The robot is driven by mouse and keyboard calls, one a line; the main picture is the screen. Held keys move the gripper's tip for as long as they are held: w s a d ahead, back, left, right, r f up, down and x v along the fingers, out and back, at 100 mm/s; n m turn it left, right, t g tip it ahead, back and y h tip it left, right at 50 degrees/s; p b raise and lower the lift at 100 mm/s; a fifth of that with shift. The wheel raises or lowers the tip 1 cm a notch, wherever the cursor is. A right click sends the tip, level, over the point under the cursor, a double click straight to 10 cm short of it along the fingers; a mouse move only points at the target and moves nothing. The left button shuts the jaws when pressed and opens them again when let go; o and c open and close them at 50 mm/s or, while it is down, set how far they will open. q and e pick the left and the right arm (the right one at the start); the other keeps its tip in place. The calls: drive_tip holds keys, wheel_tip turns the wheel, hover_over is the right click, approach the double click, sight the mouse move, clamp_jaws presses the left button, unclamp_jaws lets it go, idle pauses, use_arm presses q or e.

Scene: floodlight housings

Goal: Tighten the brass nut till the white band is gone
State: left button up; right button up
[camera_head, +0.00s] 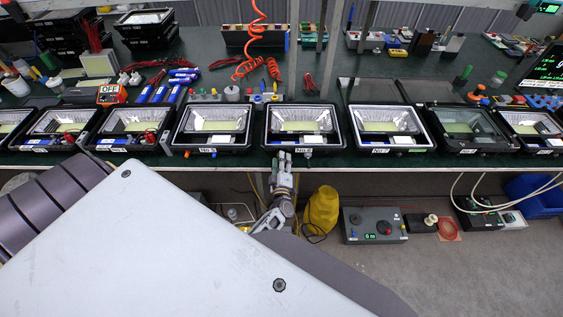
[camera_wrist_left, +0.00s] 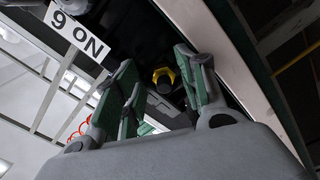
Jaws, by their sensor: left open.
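The brass nut (camera_wrist_left: 163,80) shows in the left wrist view as a yellow ring around a dark middle, under the dark housing. No white band can be made out there. The nut lies beyond my left gripper (camera_wrist_left: 165,92), seen through the gap between its green-padded fingers. The gripper is open, and I cannot tell whether any pad touches the nut. In the head view my left gripper (camera_head: 283,158) points up at the front edge of the middle floodlight housing (camera_head: 304,127). The nut is hidden in that view. My right gripper is out of view.
A row of several floodlight housings lines the bench's front edge, with a neighbour (camera_head: 212,127) close on the left. A label (camera_wrist_left: 80,35) sits beside the fingers. Below are a yellow object (camera_head: 321,210) and a grey control box (camera_head: 373,225). A red coiled hose (camera_head: 250,45) hangs above.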

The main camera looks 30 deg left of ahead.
use_arm(q)
drive_tip(key=shift+s+a+f, duration=0.1)
drive_tip(key=shift+a+f, duration=0.05)
drive_tip(key=v, duration=0.8)
drive_tip(key=shift+d+f, duration=0.15)
drive_tip(key=shift+d, duration=0.35)
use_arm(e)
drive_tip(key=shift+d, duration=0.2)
use_arm(q)
drive_tip(key=shift+a, duration=0.1)
drive_tip(key=r+x, duration=0.1)
drive_tip(key=x, duration=0.7)
drive_tip(key=shift+a, duration=0.15)
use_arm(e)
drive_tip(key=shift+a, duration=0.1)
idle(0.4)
use_arm(q)
drive_tip(key=shift+f, duration=0.1)
